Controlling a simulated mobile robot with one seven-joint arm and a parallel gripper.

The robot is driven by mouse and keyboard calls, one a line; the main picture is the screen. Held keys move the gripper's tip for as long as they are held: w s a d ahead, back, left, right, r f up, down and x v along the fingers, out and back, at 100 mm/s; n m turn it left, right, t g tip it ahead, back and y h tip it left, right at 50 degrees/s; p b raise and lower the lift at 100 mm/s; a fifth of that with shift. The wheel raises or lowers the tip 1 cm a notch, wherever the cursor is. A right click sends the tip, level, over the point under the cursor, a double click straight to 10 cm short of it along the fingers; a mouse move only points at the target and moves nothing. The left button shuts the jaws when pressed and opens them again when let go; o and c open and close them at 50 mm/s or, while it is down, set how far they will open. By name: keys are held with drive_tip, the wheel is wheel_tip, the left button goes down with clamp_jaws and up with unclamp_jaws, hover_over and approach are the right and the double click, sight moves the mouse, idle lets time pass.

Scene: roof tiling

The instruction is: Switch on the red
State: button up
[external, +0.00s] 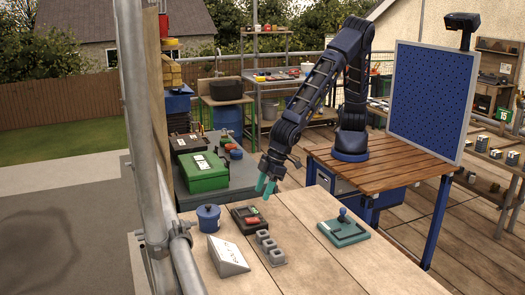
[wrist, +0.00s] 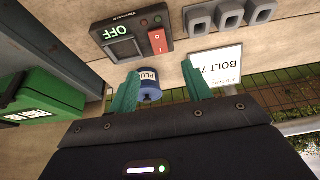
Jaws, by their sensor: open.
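A dark switch box (external: 249,218) lies on the pale workbench. In the wrist view the box (wrist: 126,52) has a lit green display (wrist: 111,33) reading OFF and a red rocker switch (wrist: 158,42) marked with small white symbols. My gripper (external: 266,187) is open and empty, its teal fingers pointing down above the bench just beyond the box in the external view. In the wrist view my gripper (wrist: 162,74) shows both fingertips apart, below the box in the picture. They do not touch the rocker.
A blue lidded pot (external: 208,218), a white wedge sign (external: 228,257) and a grey block with several sockets (external: 271,249) stand near the box. A teal base with a blue-knobbed lever (external: 343,231) is to the right. A green case (external: 202,172) sits behind left.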

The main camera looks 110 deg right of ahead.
sight(250, 220)
drive_tip(key=x, duration=1)
drive_tip(key=shift+f, duration=0.3)
drive_tip(key=c, duration=1)
drive_tip(key=shift+w+g, duration=0.25)
drive_tip(key=shift+g, duration=0.8)
drive_tip(key=shift+w+g, duration=0.3)
drive_tip(key=shift+g, duration=0.75)
drive_tip(key=o, duration=1)
drive_tip(key=shift+r, duration=0.1)
wheel_tip(250, 220, up, 11)
drive_tip(key=shift+s, duration=0.15)
